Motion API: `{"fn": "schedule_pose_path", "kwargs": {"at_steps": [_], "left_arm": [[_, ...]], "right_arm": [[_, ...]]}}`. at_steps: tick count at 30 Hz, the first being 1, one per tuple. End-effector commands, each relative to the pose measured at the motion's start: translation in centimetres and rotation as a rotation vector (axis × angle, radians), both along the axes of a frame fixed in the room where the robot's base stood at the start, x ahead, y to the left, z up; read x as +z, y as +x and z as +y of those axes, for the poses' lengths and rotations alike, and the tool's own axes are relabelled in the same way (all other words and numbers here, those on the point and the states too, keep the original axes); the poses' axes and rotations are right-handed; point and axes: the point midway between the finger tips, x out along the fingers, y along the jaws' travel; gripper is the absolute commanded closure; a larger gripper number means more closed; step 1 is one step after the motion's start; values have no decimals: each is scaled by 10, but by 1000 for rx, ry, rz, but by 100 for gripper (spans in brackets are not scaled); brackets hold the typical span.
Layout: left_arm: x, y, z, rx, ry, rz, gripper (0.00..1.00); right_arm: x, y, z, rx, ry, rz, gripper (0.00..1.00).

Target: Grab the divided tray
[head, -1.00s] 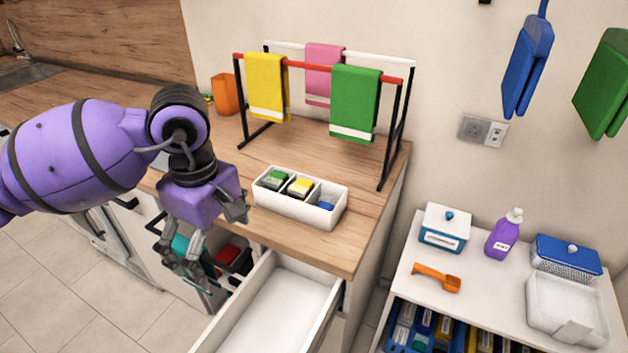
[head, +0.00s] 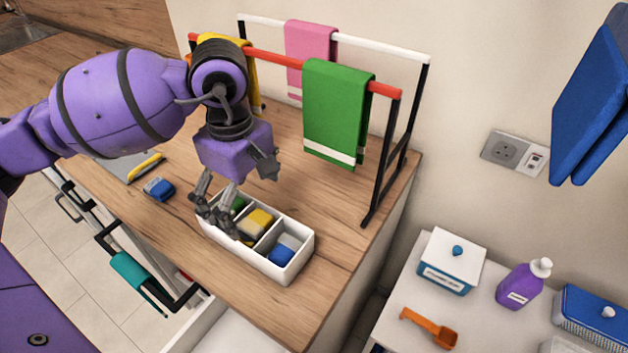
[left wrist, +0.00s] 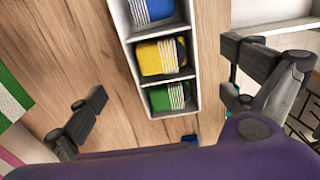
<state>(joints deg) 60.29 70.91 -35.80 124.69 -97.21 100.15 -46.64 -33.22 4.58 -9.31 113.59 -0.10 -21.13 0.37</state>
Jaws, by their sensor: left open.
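The divided tray (head: 297,262) is a white open box with three compartments in a row, standing on the wooden counter. It holds a green, a yellow and a blue item, one in each compartment. My left gripper (head: 222,212) is over the tray's left end in the head view, its fingers partly covering that end. In the left wrist view the tray (left wrist: 121,22) lies between the spread fingers of the gripper (left wrist: 165,100), which is open and empty. I cannot tell whether a finger touches the tray. My right gripper is not in view.
A rack (head: 391,143) with yellow, pink and green towels stands behind the tray. A small blue item (head: 159,189) lies to the left on the counter (head: 330,232). An open drawer (head: 232,334) juts out below the front edge. A white side table (head: 390,311) is at right.

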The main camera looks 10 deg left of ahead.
Motion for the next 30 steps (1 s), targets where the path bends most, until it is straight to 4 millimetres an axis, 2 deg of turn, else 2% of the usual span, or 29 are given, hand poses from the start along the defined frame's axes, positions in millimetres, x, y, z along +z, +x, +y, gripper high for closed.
{"fn": "schedule_pose_path", "kwargs": {"at_steps": [4,13,17,23,30], "left_arm": [[-18,-2,0,0,-1,4,0],[-59,-5,0,0,-1,3,0],[-67,-5,1,0,0,2,0],[-67,-5,1,0,1,2,0],[-67,-5,1,0,0,1,31]], "right_arm": [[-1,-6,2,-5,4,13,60],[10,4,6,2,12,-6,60],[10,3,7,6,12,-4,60],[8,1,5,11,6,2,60],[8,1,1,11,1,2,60]]}}
